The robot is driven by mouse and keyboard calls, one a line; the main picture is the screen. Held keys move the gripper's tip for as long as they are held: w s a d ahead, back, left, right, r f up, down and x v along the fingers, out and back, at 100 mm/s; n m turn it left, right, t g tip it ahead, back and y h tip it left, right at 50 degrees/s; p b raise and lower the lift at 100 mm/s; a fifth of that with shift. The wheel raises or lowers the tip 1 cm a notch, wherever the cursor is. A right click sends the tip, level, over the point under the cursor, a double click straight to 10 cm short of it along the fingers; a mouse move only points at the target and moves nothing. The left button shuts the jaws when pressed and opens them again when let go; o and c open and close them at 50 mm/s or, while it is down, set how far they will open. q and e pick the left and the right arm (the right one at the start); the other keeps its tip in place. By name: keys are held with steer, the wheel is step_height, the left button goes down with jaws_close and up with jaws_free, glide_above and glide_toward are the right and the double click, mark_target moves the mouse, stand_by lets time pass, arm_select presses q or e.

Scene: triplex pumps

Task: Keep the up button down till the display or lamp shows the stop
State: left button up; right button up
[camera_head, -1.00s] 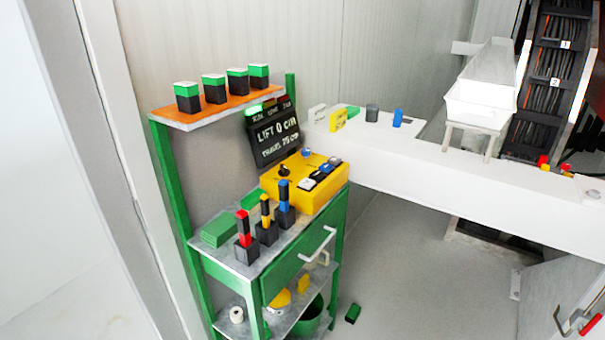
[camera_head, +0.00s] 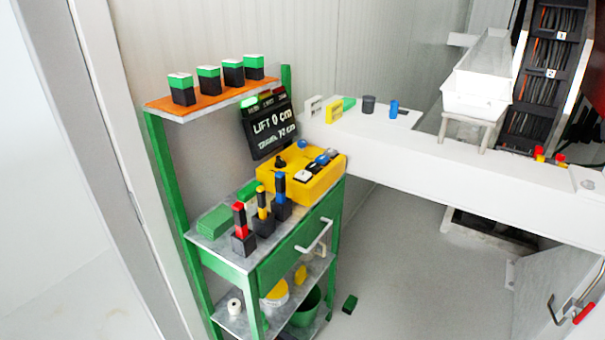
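A yellow control box (camera_head: 318,188) sits on the top of a green and grey cart. Several buttons and a black knob (camera_head: 281,162) are on it, among them a white button (camera_head: 303,176) and a blue round one (camera_head: 302,144). I cannot read which button is the up button. Behind the box a black display (camera_head: 270,128) reads "LIFT 0 cm" with a smaller second line that seems to end in "cm". A green lamp (camera_head: 249,101) glows at its upper left; red marks beside it are small. Neither of my grippers is in view.
The cart (camera_head: 225,257) also holds red, yellow and blue handled tools in black blocks. An orange shelf (camera_head: 215,104) bears several green and black blocks. A white beam (camera_head: 450,165) runs right from the cart. A small green block (camera_head: 349,302) lies on the open grey floor.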

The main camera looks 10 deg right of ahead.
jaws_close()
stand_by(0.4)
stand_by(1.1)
